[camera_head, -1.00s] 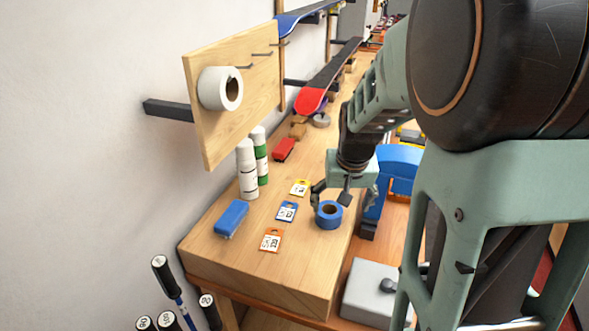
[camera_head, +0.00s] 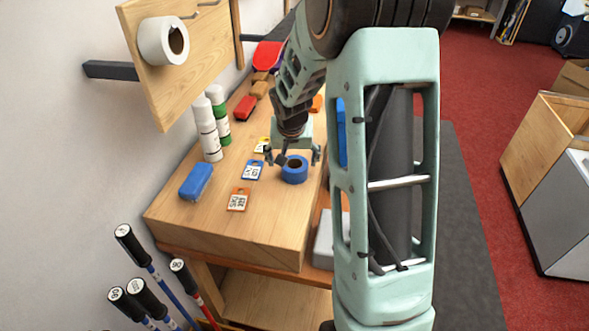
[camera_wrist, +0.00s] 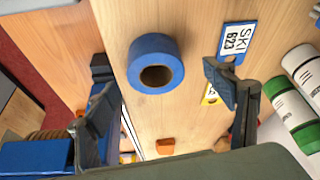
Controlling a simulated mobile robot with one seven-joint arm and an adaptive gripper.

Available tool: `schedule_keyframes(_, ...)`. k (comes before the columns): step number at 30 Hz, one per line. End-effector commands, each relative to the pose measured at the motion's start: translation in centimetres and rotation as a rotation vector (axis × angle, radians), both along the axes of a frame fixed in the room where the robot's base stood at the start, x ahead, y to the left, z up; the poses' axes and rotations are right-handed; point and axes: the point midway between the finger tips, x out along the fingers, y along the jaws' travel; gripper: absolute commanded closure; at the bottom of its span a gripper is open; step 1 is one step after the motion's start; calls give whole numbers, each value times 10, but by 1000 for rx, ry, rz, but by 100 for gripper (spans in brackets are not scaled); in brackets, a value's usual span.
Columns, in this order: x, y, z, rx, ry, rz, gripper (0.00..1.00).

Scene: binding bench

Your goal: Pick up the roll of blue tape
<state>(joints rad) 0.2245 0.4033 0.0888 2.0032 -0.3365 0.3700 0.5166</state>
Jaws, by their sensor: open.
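The roll of blue tape (camera_head: 294,170) lies flat on the wooden bench (camera_head: 215,225), near its right edge, with its hole facing up. It also shows in the wrist view (camera_wrist: 157,64), above the middle of the picture. My gripper (camera_head: 297,157) is open and empty. In the head view it is just behind and above the roll. In the wrist view its two fingers (camera_wrist: 160,95) are spread wide, one on each side below the roll. They do not appear to touch it.
Blue (camera_head: 254,170), orange (camera_head: 238,199) and yellow (camera_head: 262,145) tags lie left of the roll. Bare wood surrounds the roll in front.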

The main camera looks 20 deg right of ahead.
Motion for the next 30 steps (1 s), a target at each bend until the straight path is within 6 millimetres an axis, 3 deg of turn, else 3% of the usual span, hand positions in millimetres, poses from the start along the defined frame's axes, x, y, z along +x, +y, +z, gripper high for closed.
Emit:
schedule_keyframes(12,12,-12,-42,0,3,1,24)
schedule_keyframes(22,14,-13,-47,-1,0,0,24)
schedule_keyframes(30,14,-13,-47,0,1,0,52)
